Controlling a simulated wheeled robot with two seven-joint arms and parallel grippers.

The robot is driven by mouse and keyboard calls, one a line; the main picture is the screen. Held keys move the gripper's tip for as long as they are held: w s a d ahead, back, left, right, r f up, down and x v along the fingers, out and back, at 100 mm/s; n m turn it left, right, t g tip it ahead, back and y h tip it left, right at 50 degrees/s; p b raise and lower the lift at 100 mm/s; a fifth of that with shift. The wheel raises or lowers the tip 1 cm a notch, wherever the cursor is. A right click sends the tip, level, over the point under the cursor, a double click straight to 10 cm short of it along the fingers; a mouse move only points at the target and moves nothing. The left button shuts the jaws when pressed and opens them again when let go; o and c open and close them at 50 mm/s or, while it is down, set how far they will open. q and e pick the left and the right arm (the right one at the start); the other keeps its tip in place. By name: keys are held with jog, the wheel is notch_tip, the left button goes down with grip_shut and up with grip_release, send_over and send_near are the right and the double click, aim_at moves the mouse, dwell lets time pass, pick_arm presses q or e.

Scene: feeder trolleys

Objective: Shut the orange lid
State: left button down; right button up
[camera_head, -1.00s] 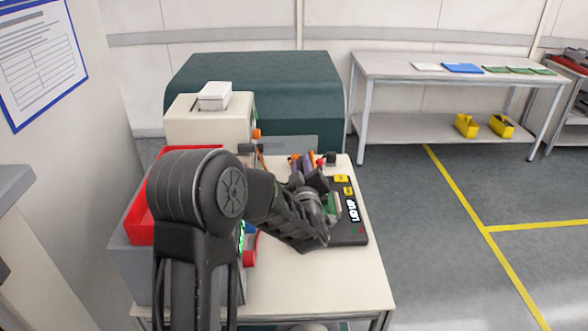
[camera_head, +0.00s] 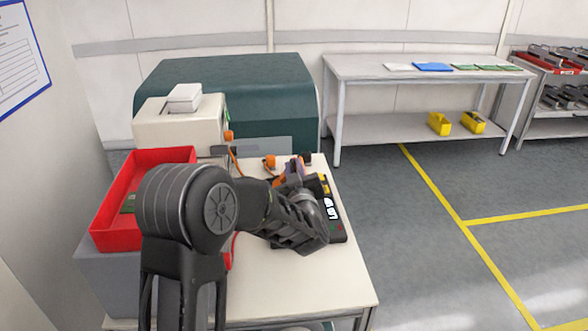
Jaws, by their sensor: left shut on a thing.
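My left arm crosses the view and hides much of the bench. My left gripper (camera_head: 293,172) is over the black fixture (camera_head: 338,236) on the cream bench top. It is shut on what seems to be the orange lid (camera_head: 281,180), of which only slivers of orange show beside the fingers. The hold itself is mostly hidden by my wrist, and I cannot tell the lid's angle. The fixture has a small display with white text, partly covered by my arm, and a yellow label (camera_head: 324,184). My right gripper is not in view.
A red tray (camera_head: 112,215) stands at the left of the bench. A cream machine (camera_head: 180,126) with a white box on top stands behind it. An orange knob (camera_head: 270,161) is at the bench's back. The bench's front right is clear.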

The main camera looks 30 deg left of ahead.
pick_arm(q)
jog(key=c, duration=1.5)
grip_release()
jog(key=shift+s+a+f, duration=0.25)
jog(key=shift+a+f, duration=0.05)
jog(key=shift+r, duration=0.1)
jog(key=shift+w+d, duration=0.1)
jog(key=shift+r, duration=0.1)
jog(key=shift+s+d, duration=0.4)
jog(key=shift+d, duration=0.05)
jog(key=b+v, duration=0.1)
jog(key=v, duration=0.5)
jog(key=shift+s+b, duration=0.3)
jog(key=shift+b, duration=0.05)
jog(key=shift+d, duration=0.1)
